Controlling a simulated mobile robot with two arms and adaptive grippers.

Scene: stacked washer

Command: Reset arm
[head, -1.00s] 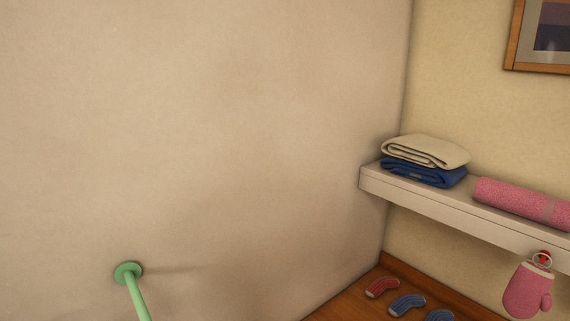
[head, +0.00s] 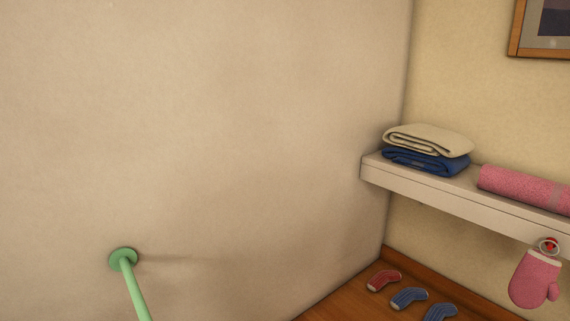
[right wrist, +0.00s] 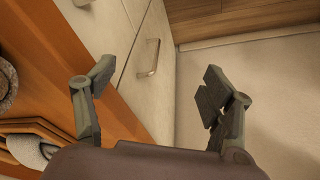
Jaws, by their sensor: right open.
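My right gripper (right wrist: 155,82) shows in the right wrist view. Its two fingers are spread wide apart with nothing between them. Beyond the fingers are pale cabinet fronts with a metal handle (right wrist: 149,57). The fingers look apart from these surfaces. Neither gripper shows in the head view, and my left gripper is in no view.
In the head view, a wall shelf (head: 450,203) holds folded cloths (head: 427,150) and a pink roll (head: 522,187). A pink mitt (head: 535,278) hangs below. Several socks (head: 408,298) lie on a wooden surface. A green rod (head: 133,285) meets the left wall.

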